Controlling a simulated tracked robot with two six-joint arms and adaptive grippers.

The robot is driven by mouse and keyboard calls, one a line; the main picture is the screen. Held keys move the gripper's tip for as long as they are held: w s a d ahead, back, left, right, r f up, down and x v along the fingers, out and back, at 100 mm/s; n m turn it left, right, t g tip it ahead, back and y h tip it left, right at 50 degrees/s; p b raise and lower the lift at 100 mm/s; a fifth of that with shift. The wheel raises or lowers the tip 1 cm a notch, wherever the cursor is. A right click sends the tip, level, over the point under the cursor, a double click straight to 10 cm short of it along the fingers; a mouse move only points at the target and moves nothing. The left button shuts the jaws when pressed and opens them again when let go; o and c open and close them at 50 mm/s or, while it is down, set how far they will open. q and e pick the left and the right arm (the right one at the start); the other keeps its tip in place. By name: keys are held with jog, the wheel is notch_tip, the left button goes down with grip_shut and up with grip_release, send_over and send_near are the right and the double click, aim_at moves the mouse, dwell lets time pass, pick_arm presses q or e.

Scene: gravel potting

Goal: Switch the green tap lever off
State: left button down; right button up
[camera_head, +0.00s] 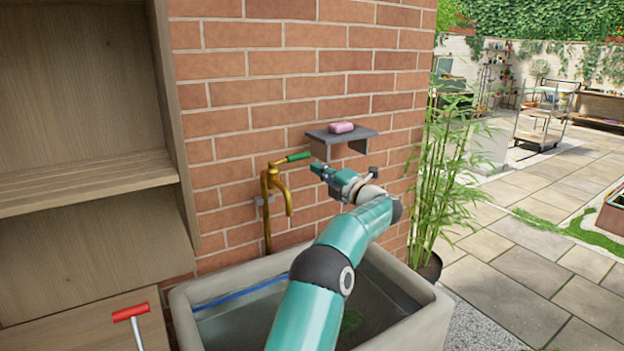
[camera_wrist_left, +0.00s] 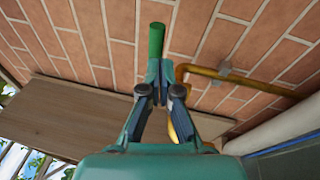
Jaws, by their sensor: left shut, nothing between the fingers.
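The brass tap (camera_head: 271,197) stands against the brick wall above the trough. Its green lever (camera_head: 299,156) points to the right and slightly up, toward the small wall shelf. My left gripper (camera_head: 317,169) is just right of and slightly below the lever's free end in the head view. In the left wrist view the green lever (camera_wrist_left: 156,40) shows just beyond the closed fingertips (camera_wrist_left: 158,72), with nothing between them. Whether the fingertips touch the lever I cannot tell. The brass pipe (camera_wrist_left: 240,78) runs to the right there. My right gripper is not in view.
A grey wall shelf (camera_head: 323,137) with a pink soap (camera_head: 341,127) sits just above my gripper. Below is a stone trough (camera_head: 428,310) with water. A wooden cabinet (camera_head: 80,180) stands left, a red-handled tool (camera_head: 130,312) low left, and a bamboo plant (camera_head: 440,175) right.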

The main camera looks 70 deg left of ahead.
pick_arm(q)
jog(key=w+d+f, duration=0.1)
jog(key=w+d, duration=0.4)
jog(key=w, duration=0.2)
jog(key=shift+w+d+f, duration=0.15)
jog(key=shift+w+d, duration=0.05)
jog(key=shift+w, duration=0.2)
